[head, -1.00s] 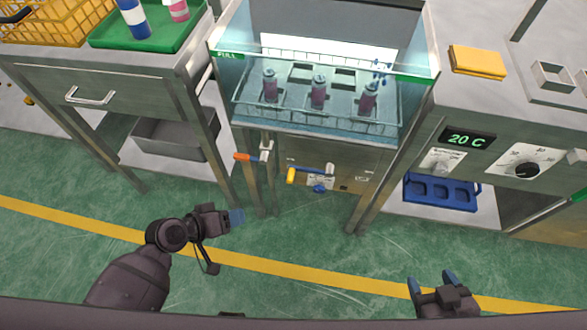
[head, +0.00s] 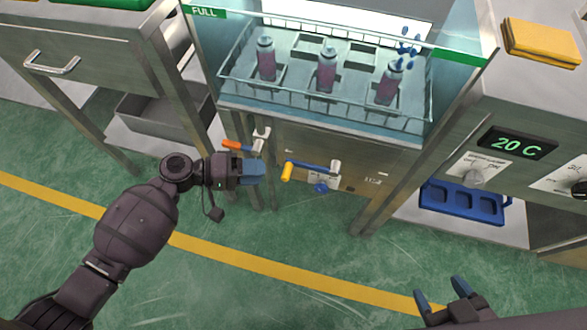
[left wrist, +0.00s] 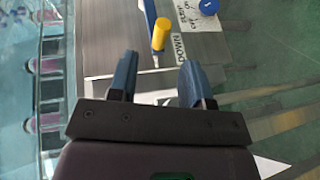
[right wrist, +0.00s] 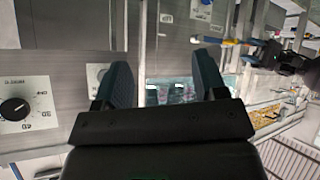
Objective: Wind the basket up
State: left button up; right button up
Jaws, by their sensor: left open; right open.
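On the tank's front is a crank with a blue arm and a yellow grip (head: 287,172); the grip also shows in the left wrist view (left wrist: 160,34). To its left is a lever with an orange end (head: 232,145). My left gripper (head: 255,172) is open and empty, left of the yellow grip and apart from it. My right gripper (head: 440,292) is open and empty at the lower right, away from the tank.
A drawer bench (head: 90,85) stands at the left, with a grey bin (head: 150,120) below. At the right is a bench with a 20 C display (head: 517,144), a yellow cloth (head: 543,42) and a blue tray (head: 462,203) underneath. The green floor in front is clear.

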pick_arm(q)
jog(key=b+x, duration=0.1)
jog(key=x, duration=0.8)
jog(key=shift+d, duration=0.25)
jog(key=shift+f, duration=0.1)
jog(key=shift+s+f, duration=0.1)
grip_shut()
